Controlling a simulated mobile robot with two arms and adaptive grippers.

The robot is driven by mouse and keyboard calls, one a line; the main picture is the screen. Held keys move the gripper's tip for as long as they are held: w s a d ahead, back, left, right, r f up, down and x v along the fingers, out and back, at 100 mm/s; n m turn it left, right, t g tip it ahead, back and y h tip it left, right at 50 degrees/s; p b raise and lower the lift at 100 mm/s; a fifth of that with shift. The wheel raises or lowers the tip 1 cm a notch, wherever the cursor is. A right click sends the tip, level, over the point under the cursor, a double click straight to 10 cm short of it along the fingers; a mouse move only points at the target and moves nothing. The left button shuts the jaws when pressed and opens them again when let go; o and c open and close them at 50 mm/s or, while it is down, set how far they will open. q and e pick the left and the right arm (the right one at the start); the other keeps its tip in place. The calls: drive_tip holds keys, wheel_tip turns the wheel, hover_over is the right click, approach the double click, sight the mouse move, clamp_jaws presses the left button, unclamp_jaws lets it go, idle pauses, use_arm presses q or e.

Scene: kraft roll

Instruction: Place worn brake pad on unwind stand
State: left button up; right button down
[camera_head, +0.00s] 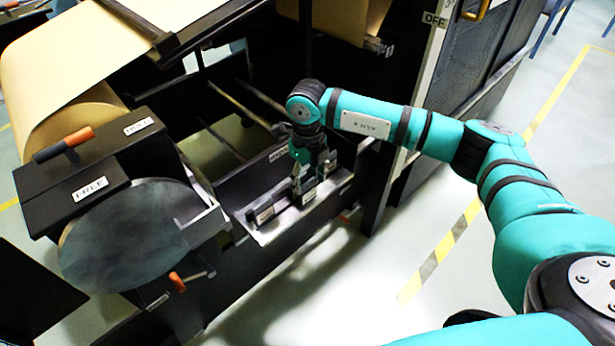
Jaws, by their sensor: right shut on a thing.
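The unwind stand (215,285) is the black frame at the left and centre, with a grey disc (130,235) on its near side. A metal tray (270,236) is on its side ledge and bears small dark labelled blocks (265,214). My right gripper (308,178) points down over the tray's right half and is shut on a small dark piece, seemingly the worn brake pad (308,196). The fingers partly hide it, and I cannot tell whether it touches the tray. My left gripper is not in view.
A kraft paper roll (75,115) sits at the upper left. A black box with an orange-handled lever (63,144) stands above the disc, and another orange handle (177,282) is below. A dark cabinet (470,60) stands behind my right arm.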

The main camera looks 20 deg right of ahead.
sight(307, 183)
drive_tip(key=c, duration=0.8)
unclamp_jaws()
drive_tip(key=shift+o, duration=1.4)
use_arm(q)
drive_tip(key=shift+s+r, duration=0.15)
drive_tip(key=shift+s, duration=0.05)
use_arm(e)
drive_tip(key=shift+r, duration=0.2)
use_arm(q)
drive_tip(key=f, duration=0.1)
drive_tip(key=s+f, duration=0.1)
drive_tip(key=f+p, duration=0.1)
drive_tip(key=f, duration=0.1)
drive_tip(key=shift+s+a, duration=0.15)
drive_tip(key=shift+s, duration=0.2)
use_arm(e)
wheel_tip(307, 183, up, 12)
drive_tip(key=shift+f, duration=0.1)
